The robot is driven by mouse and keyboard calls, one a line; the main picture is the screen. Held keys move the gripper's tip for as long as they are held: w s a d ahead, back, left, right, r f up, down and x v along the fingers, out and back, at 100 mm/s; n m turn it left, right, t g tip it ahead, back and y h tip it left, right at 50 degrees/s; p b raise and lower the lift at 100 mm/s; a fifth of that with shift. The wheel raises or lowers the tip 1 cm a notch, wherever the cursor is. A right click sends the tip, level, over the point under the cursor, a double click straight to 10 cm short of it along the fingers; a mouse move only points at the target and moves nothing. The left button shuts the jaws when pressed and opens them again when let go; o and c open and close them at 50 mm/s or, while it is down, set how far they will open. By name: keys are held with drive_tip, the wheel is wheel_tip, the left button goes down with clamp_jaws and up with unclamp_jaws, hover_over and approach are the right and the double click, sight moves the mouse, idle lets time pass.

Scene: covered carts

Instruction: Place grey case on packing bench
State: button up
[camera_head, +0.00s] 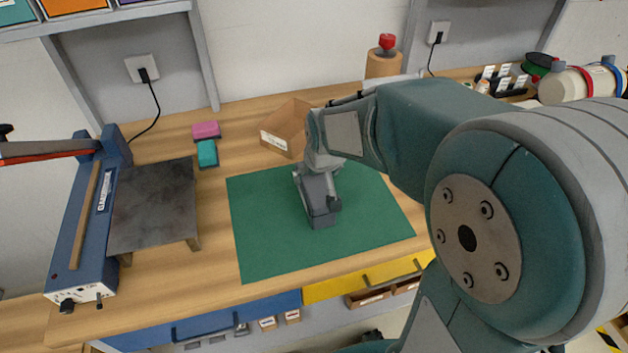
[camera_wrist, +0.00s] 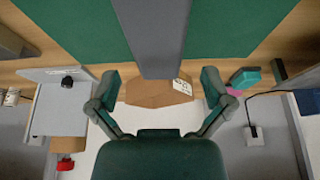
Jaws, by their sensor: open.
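The grey case (camera_head: 319,215) stands on the green mat of the wooden packing bench (camera_head: 160,283), near the mat's middle. My gripper (camera_head: 317,190) is directly over it, with fingers spread on either side of its upper part. In the wrist view, the grey case (camera_wrist: 152,38) runs down from the top edge between the two open fingers of my gripper (camera_wrist: 159,84), with a gap on each side. My gripper and forearm hide part of the case's top and far side.
A cardboard box (camera_head: 285,128) sits behind the mat. Pink (camera_head: 206,130) and teal (camera_head: 207,153) blocks lie left of it. A blue machine with a dark plate (camera_head: 150,205) stands at left. The mat (camera_head: 265,235) is clear around the case.

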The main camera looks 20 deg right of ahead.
drive_tip(key=v, duration=0.7)
drive_tip(key=s+r+t, duration=0.1)
drive_tip(key=s+r, duration=0.2)
drive_tip(key=s, duration=1.3)
drive_tip(key=shift+s+a+r, duration=0.2)
drive_tip(key=shift+s+a, duration=0.05)
drive_tip(key=shift+s, duration=0.1)
